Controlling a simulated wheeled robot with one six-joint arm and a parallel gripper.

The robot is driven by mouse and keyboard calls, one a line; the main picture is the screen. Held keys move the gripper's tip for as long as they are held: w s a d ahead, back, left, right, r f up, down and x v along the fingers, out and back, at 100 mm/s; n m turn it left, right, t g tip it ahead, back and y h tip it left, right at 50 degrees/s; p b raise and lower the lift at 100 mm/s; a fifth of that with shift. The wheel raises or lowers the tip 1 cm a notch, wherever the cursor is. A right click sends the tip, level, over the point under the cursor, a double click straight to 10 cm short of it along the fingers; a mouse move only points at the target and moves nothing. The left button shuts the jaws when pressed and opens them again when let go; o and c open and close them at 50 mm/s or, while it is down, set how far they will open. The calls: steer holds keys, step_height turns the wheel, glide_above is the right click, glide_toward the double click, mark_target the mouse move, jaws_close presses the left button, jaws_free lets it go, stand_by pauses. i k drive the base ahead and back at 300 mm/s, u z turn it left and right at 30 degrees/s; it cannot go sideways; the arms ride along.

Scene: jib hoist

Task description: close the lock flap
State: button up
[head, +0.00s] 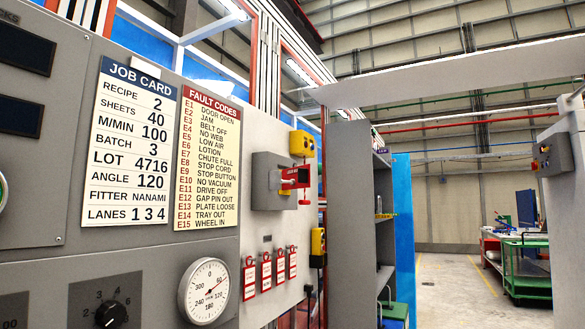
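A grey switch box (267,182) is mounted on the light grey panel, right of the fault codes sheet. A red part (297,175) with a bit of yellow sticks out from the box's right side. A small red piece (305,200) hangs just below it. The lock flap may be part of this red piece, but it is too small and seen too edge-on to tell whether it is open or shut. My gripper is not in view.
Several red lock tags (266,276) hang below the box. Yellow boxes sit above (301,144) and below right (318,243). A dial gauge (207,291) and a black knob (110,313) are at the lower left. A grey shelf unit (350,230) stands right; floor beyond is partly clear.

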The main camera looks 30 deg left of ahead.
mark_target(293, 178)
steer(key=u, duration=1.5)
